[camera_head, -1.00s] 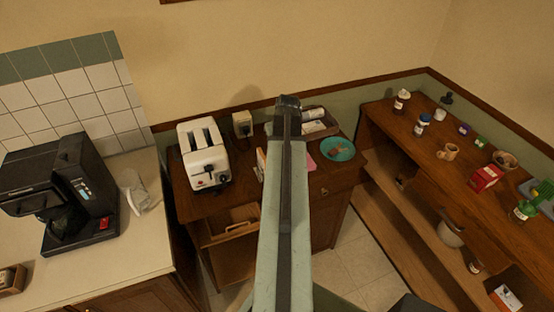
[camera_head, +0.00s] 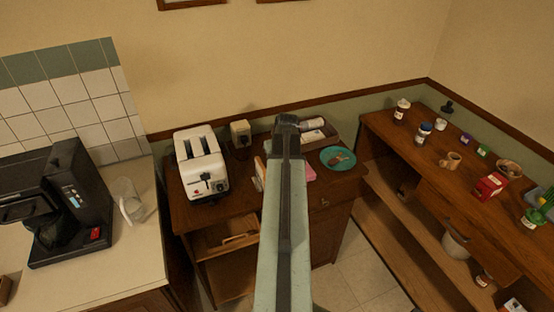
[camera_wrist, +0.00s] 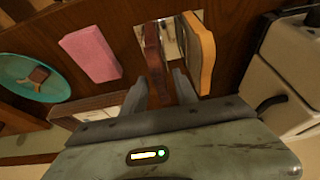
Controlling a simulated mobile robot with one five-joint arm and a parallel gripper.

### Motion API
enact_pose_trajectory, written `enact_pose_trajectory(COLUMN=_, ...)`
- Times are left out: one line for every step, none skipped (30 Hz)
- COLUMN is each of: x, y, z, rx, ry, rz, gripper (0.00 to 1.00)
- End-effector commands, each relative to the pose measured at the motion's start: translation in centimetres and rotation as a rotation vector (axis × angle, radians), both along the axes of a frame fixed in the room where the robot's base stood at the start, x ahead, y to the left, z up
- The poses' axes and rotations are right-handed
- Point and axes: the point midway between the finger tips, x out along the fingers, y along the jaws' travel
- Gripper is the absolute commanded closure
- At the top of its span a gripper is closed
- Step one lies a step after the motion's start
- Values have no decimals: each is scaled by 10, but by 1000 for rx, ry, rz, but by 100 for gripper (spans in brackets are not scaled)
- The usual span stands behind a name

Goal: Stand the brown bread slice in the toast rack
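In the wrist view the brown bread slice (camera_wrist: 154,48) stands on edge between the two fingertips of my gripper (camera_wrist: 159,77). The fingers are apart, with a gap visible between the slice and the right finger. A shiny metal part, seemingly of the toast rack (camera_wrist: 171,42), shows just right of the slice. A lighter, orange-crusted slice (camera_wrist: 200,52) stands on the rack's right side. Most of the rack is hidden by the slices, so I cannot tell how deep the brown slice sits. In the head view my arm hides the gripper and brown slice.
A pink block (camera_wrist: 91,52) and a teal plate (camera_wrist: 20,85) with a brown item lie left in the wrist view. A white toaster (camera_head: 201,165) stands left of my arm in the head view. A tray (camera_head: 322,135) is behind the plate.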

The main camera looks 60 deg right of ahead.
Motion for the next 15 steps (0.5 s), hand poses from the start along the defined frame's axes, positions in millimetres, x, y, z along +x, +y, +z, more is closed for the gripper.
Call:
enact_pose_trajectory(x=0, y=0, z=0, rx=0, ry=0, rz=0, gripper=65)
enact_pose_trajectory(x=0, y=0, z=0, rx=0, ry=0, rz=0, gripper=65)
enact_pose_trajectory(x=0, y=0, z=0, rx=0, ry=0, rz=0, gripper=65)
enact_pose_trajectory(x=0, y=0, z=0, rx=0, ry=0, rz=0, gripper=65)
enact_pose_trajectory(x=0, y=0, z=0, rx=0, ry=0, rz=0, gripper=65)
enact_pose_trajectory(x=0, y=0, z=1, rx=0, ry=0, rz=0, gripper=65)
enact_pose_trajectory(x=0, y=0, z=1, rx=0, ry=0, rz=0, gripper=65)
enact_pose_trajectory(x=0, y=0, z=3, rx=0, ry=0, rz=0, gripper=65)
enact_pose_trajectory(x=0, y=0, z=5, rx=0, ry=0, rz=0, gripper=65)
enact_pose_trajectory(x=-1, y=0, z=7, rx=0, ry=0, rz=-1, gripper=65)
enact_pose_trajectory(x=-2, y=1, z=11, rx=0, ry=0, rz=-1, gripper=65)
enact_pose_trajectory(x=-3, y=2, z=15, rx=0, ry=0, rz=-1, gripper=65)
enact_pose_trajectory(x=-5, y=3, z=20, rx=0, ry=0, rz=-1, gripper=65)
enact_pose_trajectory(x=-6, y=4, z=25, rx=0, ry=0, rz=-1, gripper=65)
enact_pose_trajectory(x=-8, y=6, z=32, rx=1, ry=0, rz=-2, gripper=65)
